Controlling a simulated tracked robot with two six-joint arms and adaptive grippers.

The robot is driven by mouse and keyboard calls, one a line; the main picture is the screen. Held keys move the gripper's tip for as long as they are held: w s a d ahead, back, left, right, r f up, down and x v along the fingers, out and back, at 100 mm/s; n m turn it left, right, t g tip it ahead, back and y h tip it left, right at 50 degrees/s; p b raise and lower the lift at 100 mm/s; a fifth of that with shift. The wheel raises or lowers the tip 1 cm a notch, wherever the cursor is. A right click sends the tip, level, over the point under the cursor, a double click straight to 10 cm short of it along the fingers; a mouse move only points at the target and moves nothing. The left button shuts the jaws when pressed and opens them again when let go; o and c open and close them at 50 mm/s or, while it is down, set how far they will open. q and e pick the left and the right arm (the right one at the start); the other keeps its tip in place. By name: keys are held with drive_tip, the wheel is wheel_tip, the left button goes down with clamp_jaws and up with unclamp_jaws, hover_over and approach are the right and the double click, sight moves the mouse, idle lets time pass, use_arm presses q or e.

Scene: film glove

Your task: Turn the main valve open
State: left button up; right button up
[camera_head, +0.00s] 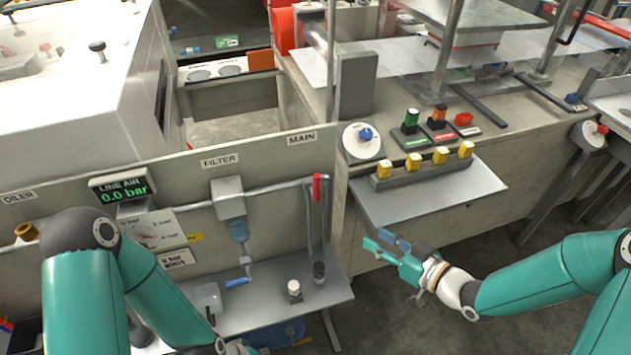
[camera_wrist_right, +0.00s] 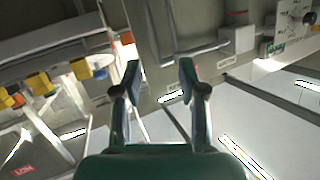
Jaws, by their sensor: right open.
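The main valve's red lever (camera_head: 317,186) stands upright at the right end of the grey pipe, below the MAIN label (camera_head: 301,139) in the head view. My right gripper (camera_head: 375,247) is open and empty, to the right of and below the lever, apart from it. In the right wrist view its two fingers (camera_wrist_right: 159,82) are spread with nothing between them, and I cannot clearly pick out the lever there. My left arm comes in at the lower left; its gripper is out of frame.
The LINE AIR display (camera_head: 123,188) reads 0.0 bar. The filter (camera_head: 229,198) hangs left of the lever. A lower shelf (camera_head: 325,291) holds small parts below. A panel with yellow-topped blocks (camera_head: 412,163) juts out above my right gripper. Open floor lies below it.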

sight(319, 187)
wheel_tip(319, 187, up, 9)
drive_tip(key=s+n+y, duration=0.2)
drive_tip(key=n+y, duration=0.2)
drive_tip(key=p+x, duration=0.2)
drive_tip(key=x, duration=0.6)
drive_tip(key=p+x, duration=0.2)
drive_tip(key=x, duration=0.7)
drive_tip(key=shift+a+f, duration=0.25)
drive_tip(key=shift+a, duration=0.05)
drive_tip(key=shift+s, duration=0.1)
clamp_jaws()
